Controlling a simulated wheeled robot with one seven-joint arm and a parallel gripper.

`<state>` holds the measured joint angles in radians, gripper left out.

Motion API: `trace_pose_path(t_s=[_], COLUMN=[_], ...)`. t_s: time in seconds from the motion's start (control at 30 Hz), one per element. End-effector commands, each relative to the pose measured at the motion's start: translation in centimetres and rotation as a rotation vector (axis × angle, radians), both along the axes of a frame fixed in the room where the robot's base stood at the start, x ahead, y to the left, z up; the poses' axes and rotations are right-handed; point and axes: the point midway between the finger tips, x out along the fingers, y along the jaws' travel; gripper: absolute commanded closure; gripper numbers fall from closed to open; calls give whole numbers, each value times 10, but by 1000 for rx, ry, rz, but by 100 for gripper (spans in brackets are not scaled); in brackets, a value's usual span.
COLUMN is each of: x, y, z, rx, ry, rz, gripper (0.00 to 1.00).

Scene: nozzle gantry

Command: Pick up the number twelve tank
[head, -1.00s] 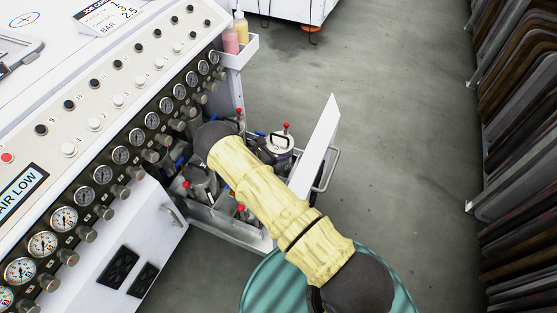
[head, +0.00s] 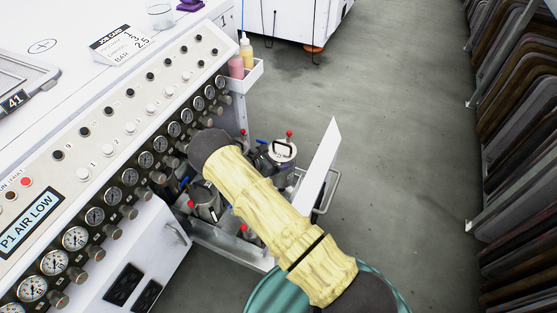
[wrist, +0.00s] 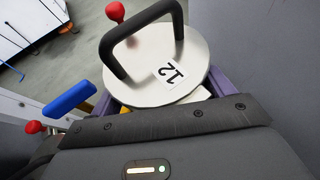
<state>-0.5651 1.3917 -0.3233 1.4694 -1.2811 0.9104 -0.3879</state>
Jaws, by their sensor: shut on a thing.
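The number twelve tank (wrist: 140,75) has a round white lid, a black arched handle, a red knob and a "12" label in the wrist view. Its blue lever (wrist: 70,99) sticks out at the left. My gripper (wrist: 160,94) is shut on the tank, with purple fingers showing at both sides below the lid. In the head view the tank (head: 277,152) is above the drawer, beside my yellow-sleeved arm. My arm hides the gripper there.
Other metal tanks (head: 204,201) stand in the open drawer to the left. The drawer's white front panel (head: 320,165) rises just right of the tank. The gauge console (head: 110,175) is at the left. Grey floor (head: 400,120) is clear to the right.

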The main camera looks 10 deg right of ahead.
Motion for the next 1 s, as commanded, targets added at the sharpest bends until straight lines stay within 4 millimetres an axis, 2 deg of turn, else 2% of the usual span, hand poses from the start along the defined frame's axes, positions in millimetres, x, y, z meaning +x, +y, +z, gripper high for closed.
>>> trace_pose_path(t_s=[0.37,1.0], x=[33,115], y=[-20,-68], z=[2,1], rx=[-5,-5], ry=[-9,-9], rz=[-2,-2], gripper=[90,90])
